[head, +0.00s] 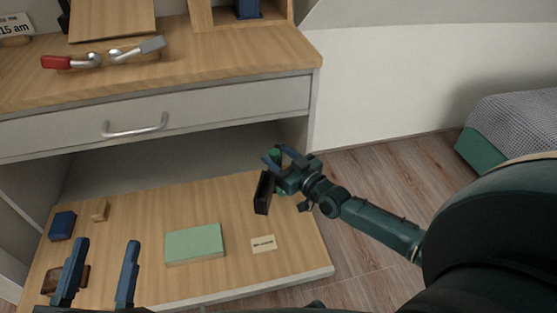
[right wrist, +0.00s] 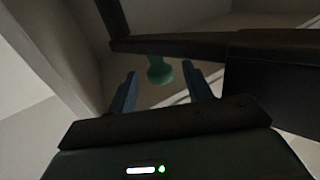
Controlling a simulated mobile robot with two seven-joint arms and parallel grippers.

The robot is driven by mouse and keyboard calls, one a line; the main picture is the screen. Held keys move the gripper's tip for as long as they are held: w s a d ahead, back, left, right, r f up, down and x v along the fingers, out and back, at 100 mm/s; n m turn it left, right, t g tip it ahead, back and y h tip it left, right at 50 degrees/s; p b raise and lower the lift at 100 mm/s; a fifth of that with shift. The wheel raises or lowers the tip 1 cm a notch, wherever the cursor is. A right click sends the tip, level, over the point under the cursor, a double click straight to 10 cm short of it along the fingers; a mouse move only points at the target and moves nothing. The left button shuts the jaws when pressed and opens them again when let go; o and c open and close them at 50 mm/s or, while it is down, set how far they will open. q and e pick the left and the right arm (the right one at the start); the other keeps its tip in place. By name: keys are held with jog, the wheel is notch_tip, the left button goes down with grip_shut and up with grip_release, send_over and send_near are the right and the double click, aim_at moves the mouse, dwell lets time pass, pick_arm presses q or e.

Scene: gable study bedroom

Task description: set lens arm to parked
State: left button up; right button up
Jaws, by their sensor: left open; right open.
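A green knob (head: 274,155) shows at my right gripper (head: 279,154), in front of the dark space under the drawer. In the right wrist view the green knob (right wrist: 158,71) appears between the two open blue fingers, with gaps on both sides; I cannot tell whether it is touched. A dark bar (right wrist: 185,44) crosses above it, and a dark block (head: 263,192) shows beside the gripper in the head view. These may belong to the lens arm, but no lens is clearly seen. My left gripper (head: 108,243) is open and empty over the low wooden board.
The low board (head: 205,290) carries a green box (head: 195,244), a small label card (head: 263,244), a blue block (head: 62,226) and small wooden pieces. Above are a drawer with a metal handle (head: 135,130), and red (head: 56,62) and grey (head: 152,45) levers on the desk. Floor is free at right.

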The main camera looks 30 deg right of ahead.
jog(key=shift+w, duration=0.2)
grip_shut()
dwell(0.5)
